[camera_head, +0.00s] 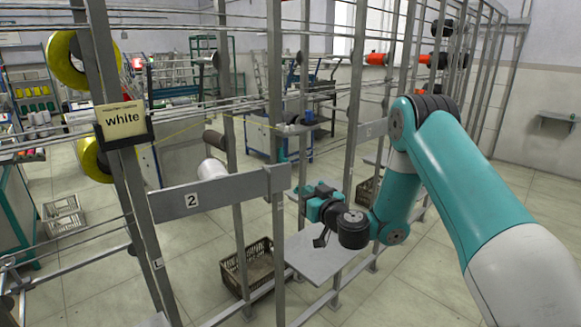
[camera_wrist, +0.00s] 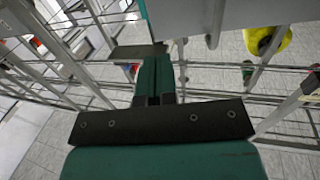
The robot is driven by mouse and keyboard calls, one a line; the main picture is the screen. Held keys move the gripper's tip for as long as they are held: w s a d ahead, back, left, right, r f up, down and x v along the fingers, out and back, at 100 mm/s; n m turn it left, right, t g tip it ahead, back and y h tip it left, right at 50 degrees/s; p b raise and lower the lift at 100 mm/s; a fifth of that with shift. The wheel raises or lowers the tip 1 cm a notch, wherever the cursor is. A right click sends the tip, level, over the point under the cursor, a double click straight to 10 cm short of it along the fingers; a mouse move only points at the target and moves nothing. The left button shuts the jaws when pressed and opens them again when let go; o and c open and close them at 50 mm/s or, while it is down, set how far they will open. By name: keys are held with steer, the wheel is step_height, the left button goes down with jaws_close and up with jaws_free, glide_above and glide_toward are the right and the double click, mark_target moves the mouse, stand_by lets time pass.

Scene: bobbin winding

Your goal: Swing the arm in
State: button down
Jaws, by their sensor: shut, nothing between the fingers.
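A white bobbin (camera_head: 212,169) and a brown cone (camera_head: 213,140) sit just above and behind that beam. I cannot tell which part of the rack, if any, is a swinging arm.
The metal rack's post (camera_head: 274,95) and thin rails surround the gripper closely. A brown crate (camera_head: 248,268) stands low beside the plate. Open floor (camera_head: 520,195) lies at right.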

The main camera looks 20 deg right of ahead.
mark_target(286, 176)
steer(key=w+p, duration=0.2)
steer(key=p, duration=0.1)
steer(key=w+p, duration=0.3)
steer(key=w+a+p, duration=0.1)
steer(key=w+p, duration=0.2)
steer(key=shift+w+r+p, duration=0.1)
steer(key=shift+r+p, duration=0.15)
steer(key=shift+p, duration=0.1)
steer(key=shift+w+a+f+p, duration=0.1)
steer(key=shift+w+f+p, duration=0.1)
steer(key=shift+w, duration=0.2)
steer(key=shift+w+f+p, duration=0.1)
steer(key=shift+w+p, duration=0.1)
steer(key=shift+w, duration=0.2)
